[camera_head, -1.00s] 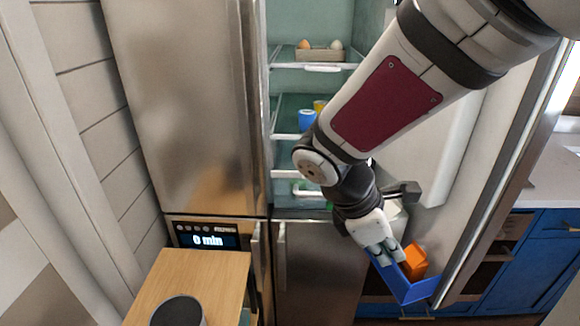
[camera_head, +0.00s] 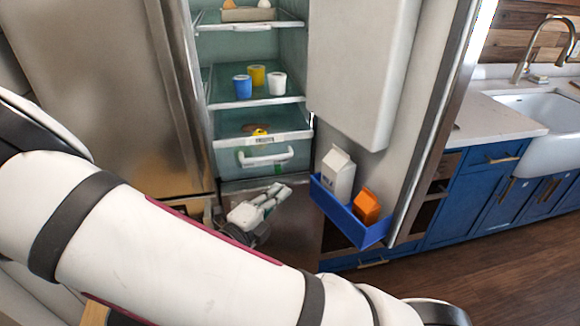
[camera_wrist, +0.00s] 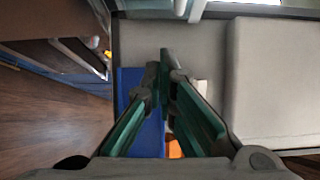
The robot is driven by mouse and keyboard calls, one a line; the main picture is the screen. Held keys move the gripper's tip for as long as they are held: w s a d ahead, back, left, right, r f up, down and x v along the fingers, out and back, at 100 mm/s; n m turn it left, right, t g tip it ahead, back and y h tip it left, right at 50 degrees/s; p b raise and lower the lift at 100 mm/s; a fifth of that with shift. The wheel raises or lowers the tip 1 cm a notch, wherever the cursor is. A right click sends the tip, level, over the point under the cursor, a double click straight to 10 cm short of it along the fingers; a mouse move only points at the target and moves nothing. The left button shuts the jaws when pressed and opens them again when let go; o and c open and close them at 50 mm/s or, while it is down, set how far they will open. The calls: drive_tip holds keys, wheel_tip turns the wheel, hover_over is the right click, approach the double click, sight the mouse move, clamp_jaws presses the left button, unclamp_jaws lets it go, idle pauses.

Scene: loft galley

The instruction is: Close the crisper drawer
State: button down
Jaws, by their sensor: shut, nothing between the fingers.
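The crisper drawer (camera_head: 228,160) is at the bottom of the open fridge in the head view, with a pale front and a white bar handle (camera_head: 265,157). Some yellow and brown food shows just above its front. I cannot tell exactly how far the drawer stands out. My gripper (camera_head: 284,190) is just below and in front of the handle, apart from it, fingers pointing right. In the wrist view my gripper (camera_wrist: 165,58) has its fingertips together with nothing between them.
The fridge door (camera_head: 362,70) stands open on the right. Its blue bin (camera_head: 340,212) holds a white carton (camera_head: 338,175) and an orange carton (camera_head: 367,207), close right of my gripper. Cups stand on the shelf above the drawer. Blue cabinets (camera_head: 470,215) and a sink are farther right.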

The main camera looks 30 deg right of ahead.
approach(306, 154)
drive_tip(key=s+d, duration=0.2)
drive_tip(key=d, duration=0.1)
drive_tip(key=shift+w+d+p, duration=0.2)
drive_tip(key=shift+w+d, duration=0.05)
drive_tip(key=shift+w, duration=0.8)
drive_tip(key=shift+w+d+p, duration=0.15)
drive_tip(key=shift+w+d, duration=0.15)
drive_tip(key=shift+w, duration=0.75)
drive_tip(key=w+d+b, duration=0.2)
drive_tip(key=w, duration=0.4)
drive_tip(key=w+d+b, duration=0.2)
drive_tip(key=w+b, duration=0.1)
drive_tip(key=w, duration=0.3)
drive_tip(key=w+d+b, duration=0.2)
drive_tip(key=w, duration=0.5)
drive_tip(key=shift+f, duration=0.1)
drive_tip(key=shift+w+d+b, duration=0.3)
drive_tip(key=shift+w+b, duration=0.2)
drive_tip(key=shift+w, duration=0.3)
drive_tip(key=shift+r, duration=0.25)
